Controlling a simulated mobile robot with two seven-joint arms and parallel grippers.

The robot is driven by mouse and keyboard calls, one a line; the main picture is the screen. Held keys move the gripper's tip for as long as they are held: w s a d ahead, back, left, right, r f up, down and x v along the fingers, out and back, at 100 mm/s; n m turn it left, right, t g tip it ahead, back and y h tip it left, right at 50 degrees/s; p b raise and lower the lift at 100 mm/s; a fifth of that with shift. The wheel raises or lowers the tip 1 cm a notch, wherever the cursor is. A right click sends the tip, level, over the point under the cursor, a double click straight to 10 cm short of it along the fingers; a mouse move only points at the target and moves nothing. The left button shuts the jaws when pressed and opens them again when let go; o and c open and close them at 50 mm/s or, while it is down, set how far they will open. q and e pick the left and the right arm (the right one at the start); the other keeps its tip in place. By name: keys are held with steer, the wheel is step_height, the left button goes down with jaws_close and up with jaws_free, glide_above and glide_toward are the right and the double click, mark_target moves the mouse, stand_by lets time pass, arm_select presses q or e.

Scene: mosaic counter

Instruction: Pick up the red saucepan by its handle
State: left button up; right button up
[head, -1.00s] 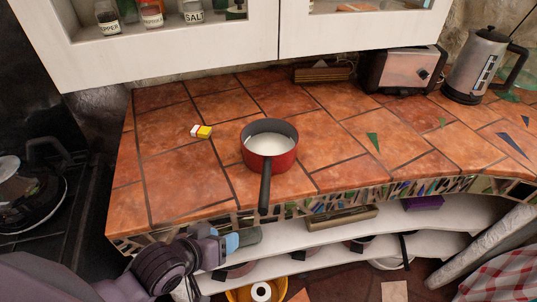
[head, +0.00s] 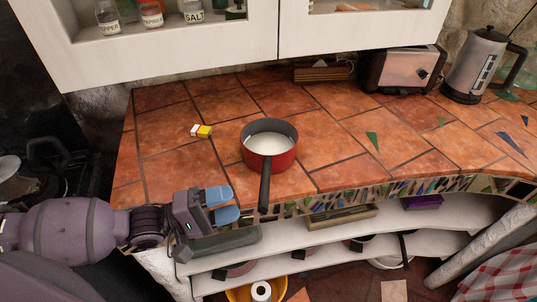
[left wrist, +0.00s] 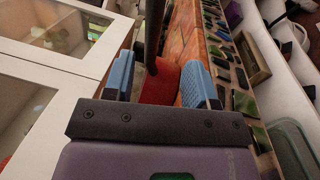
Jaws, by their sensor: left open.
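The red saucepan (head: 271,156) stands upright on the tiled counter (head: 330,160), with something white inside. Its dark handle (head: 264,190) points toward me and reaches over the counter's front edge. My left gripper (head: 226,206) is open and empty, to the left of the handle and apart from it, near the front edge. In the left wrist view the gripper's blue fingers (left wrist: 160,82) stand on either side of the red saucepan (left wrist: 158,84), which lies farther off, and the dark handle (left wrist: 154,35) shows upright between them. My right gripper is not in view.
A small yellow and white box (head: 201,131) lies left of the saucepan. A toaster (head: 403,70) and a kettle (head: 484,65) stand at the back right. White cabinets (head: 170,45) hang above. Shelves (head: 320,240) sit below the edge. The counter right of the saucepan is mostly clear.

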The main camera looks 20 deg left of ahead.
mark_target(268, 187)
arm_select(q)
steer(key=shift+n+h, duration=0.3)
steer(key=x, duration=0.6)
steer(key=p+x, duration=0.1)
steer(key=x, duration=0.2)
steer(key=shift+w+r, duration=0.1)
steer(key=shift+r, duration=0.2)
steer(key=shift+w+d, duration=0.3)
steer(key=shift+d, duration=0.1)
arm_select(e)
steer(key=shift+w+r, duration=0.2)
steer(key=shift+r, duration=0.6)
arm_select(q)
steer(key=shift+c, duration=0.3)
steer(key=c, duration=0.7)
jaws_close()
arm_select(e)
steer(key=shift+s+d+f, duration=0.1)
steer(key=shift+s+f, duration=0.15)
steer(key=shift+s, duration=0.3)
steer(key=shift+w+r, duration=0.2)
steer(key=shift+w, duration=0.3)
